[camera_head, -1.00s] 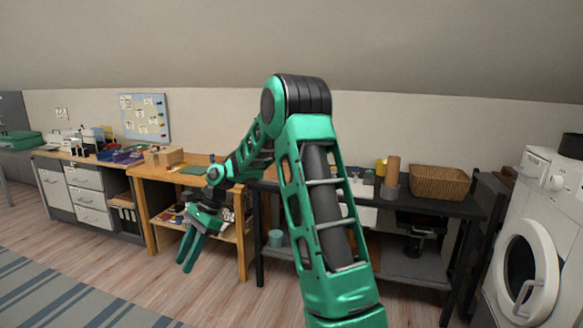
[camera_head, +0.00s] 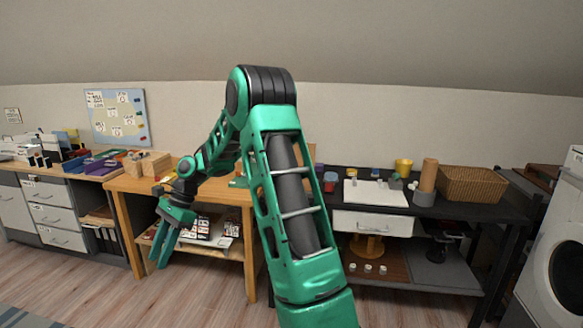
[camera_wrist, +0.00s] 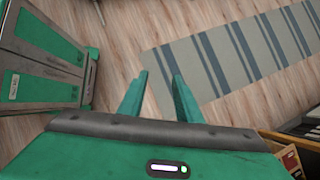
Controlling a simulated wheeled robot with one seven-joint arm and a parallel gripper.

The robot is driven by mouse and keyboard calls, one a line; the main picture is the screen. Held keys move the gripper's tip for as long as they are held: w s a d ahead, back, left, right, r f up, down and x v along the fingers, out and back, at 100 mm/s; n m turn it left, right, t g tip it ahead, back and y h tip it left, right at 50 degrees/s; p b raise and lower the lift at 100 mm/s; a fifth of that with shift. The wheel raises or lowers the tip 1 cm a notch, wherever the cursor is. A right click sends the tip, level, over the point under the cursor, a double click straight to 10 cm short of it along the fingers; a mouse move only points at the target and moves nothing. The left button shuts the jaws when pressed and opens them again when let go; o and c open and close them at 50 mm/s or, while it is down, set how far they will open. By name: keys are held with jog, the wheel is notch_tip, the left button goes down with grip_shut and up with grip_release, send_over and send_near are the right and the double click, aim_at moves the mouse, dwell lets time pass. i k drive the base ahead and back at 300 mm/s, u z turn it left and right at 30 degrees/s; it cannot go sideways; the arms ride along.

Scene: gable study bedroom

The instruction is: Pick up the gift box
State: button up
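I cannot make out a gift box for certain in either view; my arm hides part of the wooden table (camera_head: 135,184) in the head view. My gripper (camera_head: 160,252) hangs in front of that table's left side, below its top, fingers pointing down.
A dark workbench (camera_head: 460,210) at right bears a wicker basket (camera_head: 472,184), a yellow cup (camera_head: 403,166) and a white board (camera_head: 375,193). Drawers (camera_head: 62,215) stand at left, a washing machine (camera_head: 560,240) at far right. A striped rug (camera_wrist: 220,60) lies on open floor.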

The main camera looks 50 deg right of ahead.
aim_at(319, 166)
jog(key=i, duration=1.4)
jog(key=z, duration=2.2)
jog(key=i, duration=1.7)
jog(key=u, duration=0.1)
